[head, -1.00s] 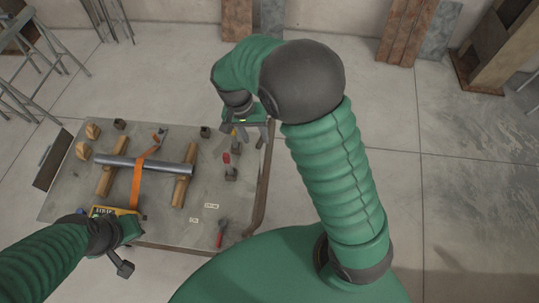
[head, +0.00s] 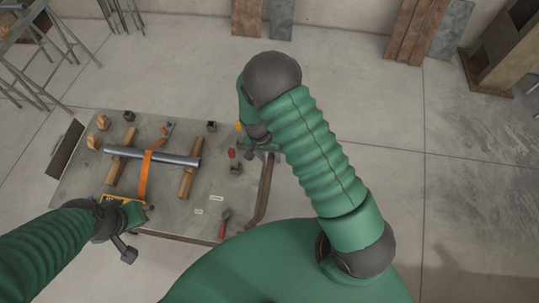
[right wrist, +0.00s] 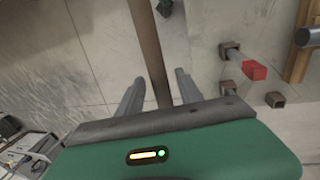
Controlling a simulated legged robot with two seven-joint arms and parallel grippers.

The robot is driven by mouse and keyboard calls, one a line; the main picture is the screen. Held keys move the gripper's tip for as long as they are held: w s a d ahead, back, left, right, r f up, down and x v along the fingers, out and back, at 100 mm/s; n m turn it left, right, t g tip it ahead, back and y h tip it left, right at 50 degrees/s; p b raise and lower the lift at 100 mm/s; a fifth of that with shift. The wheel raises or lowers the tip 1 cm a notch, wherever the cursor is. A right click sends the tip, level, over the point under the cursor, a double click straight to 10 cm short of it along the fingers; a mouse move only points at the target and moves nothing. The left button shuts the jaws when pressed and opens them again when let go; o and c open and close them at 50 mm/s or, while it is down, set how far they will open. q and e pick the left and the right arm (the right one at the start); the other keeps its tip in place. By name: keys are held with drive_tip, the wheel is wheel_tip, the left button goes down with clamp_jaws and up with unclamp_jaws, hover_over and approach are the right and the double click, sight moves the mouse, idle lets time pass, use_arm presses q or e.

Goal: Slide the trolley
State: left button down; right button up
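The trolley (head: 212,184) is a flat grey platform left of centre in the head view. Its brown bar handle (head: 262,195) runs along its right side. My right gripper (head: 266,146) is at the far end of this handle, partly hidden by my arm. In the right wrist view my right gripper (right wrist: 157,95) has its two fingers apart, with the brown bar (right wrist: 146,40) passing between them. I see no finger pressed on the bar; depth is hard to judge. My left gripper (head: 134,222) is over the trolley's near left edge; its fingers are unclear.
On the trolley, a metal pipe (head: 180,160) lies across wooden blocks (head: 186,182) under an orange strap (head: 147,175). A red-handled tool (head: 225,217) and red-topped clamp (head: 233,154) are there too. Metal stands (head: 62,45) are at back left. Floor right of the trolley is clear.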

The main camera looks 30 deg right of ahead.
clamp_jaws()
drive_tip(key=shift+w, duration=0.1)
idle(1.1)
